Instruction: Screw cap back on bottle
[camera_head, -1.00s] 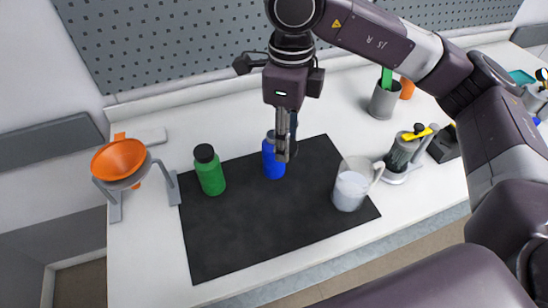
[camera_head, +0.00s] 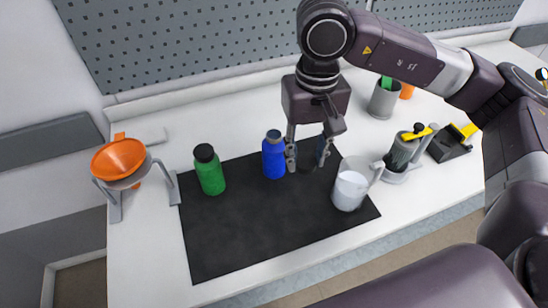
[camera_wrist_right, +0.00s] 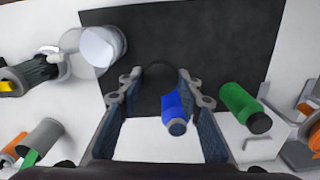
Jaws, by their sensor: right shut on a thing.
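The blue bottle (camera_head: 273,159) stands upright on the black mat (camera_head: 235,235), with a grey-blue top and no black cap on it. It also shows in the wrist view (camera_wrist_right: 173,110), between my fingers and the lens's lower edge. My right gripper (camera_head: 307,162) is just right of the bottle, pointing down. Its fingers are shut on a dark round cap (camera_wrist_right: 160,74), which is hard to make out against the mat. The cap's height above the mat is unclear. The green bottle (camera_head: 210,172) stands to the left with its black cap on. My left gripper is not in view.
A white mug (camera_head: 350,187) stands close right of my gripper. An orange funnel (camera_head: 119,159) on a stand is at the left. A grey cup (camera_head: 383,101) and a grey device with a yellow lever (camera_head: 402,155) stand at the right. The front of the mat is bare.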

